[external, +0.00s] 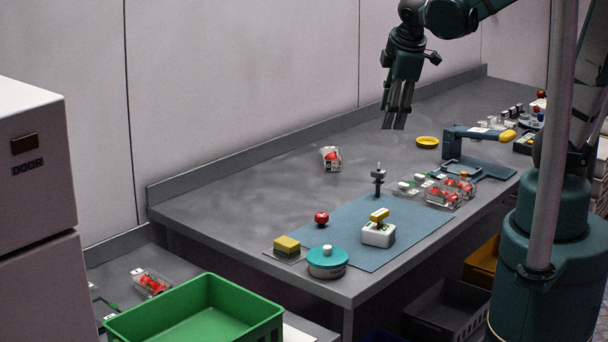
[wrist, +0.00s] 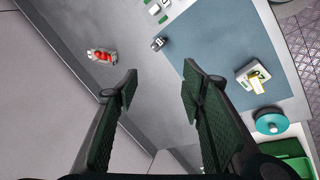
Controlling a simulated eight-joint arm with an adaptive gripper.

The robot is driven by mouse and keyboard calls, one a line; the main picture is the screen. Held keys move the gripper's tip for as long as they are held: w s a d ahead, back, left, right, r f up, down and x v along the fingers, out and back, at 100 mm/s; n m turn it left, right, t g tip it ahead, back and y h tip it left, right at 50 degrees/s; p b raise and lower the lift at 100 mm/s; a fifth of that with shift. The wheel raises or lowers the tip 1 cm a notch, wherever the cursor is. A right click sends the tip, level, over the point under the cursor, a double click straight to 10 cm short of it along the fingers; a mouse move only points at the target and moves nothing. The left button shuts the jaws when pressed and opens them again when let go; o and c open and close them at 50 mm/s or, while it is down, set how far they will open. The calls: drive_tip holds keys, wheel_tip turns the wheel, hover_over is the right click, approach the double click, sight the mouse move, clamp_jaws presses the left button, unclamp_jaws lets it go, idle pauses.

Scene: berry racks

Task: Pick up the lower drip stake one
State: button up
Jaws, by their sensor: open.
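I cannot tell for certain which thing is the lower drip stake one. A small dark upright piece (external: 378,180) stands at the back edge of the blue mat, and it also shows in the wrist view (wrist: 158,44). Small white-and-green pieces (external: 408,185) lie to its right beside the berry punnets. My gripper (external: 396,118) is open and empty, high above the bench. Its fingers (wrist: 160,78) are spread apart in the wrist view.
The blue mat (external: 345,225) carries a white box with a yellow top (external: 378,234). A teal round tub (external: 327,263), yellow block (external: 287,246) and red berry (external: 321,218) stand near its front-left edge. A punnet (external: 332,158) sits behind. The bench's left part is clear.

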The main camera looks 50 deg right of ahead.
sight(378, 171)
drive_tip(key=w+d+f+n+g+h, duration=0.1)
drive_tip(key=w+f+n, duration=0.2)
drive_tip(key=f+n, duration=0.2)
drive_tip(key=w+d+f+n+g+h+b, duration=0.1)
drive_tip(key=w+f+n+g, duration=0.1)
drive_tip(key=f, duration=0.6)
drive_tip(key=w+n, duration=0.1)
drive_tip(key=n, duration=0.1)
drive_tip(key=shift+d+f+n, duration=0.2)
drive_tip(key=shift+n, duration=0.2)
drive_tip(key=shift+w+f+h, duration=0.1)
drive_tip(key=shift+h, duration=0.2)
drive_tip(key=shift+x, duration=1.2)
drive_tip(key=shift+d+f, duration=0.1)
drive_tip(key=shift+f, duration=0.05)
drive_tip(key=shift+b+x, duration=0.3)
drive_tip(key=shift+x, duration=2.15)
drive_tip(key=shift+c, duration=0.4)
drive_tip(key=c, duration=0.7)
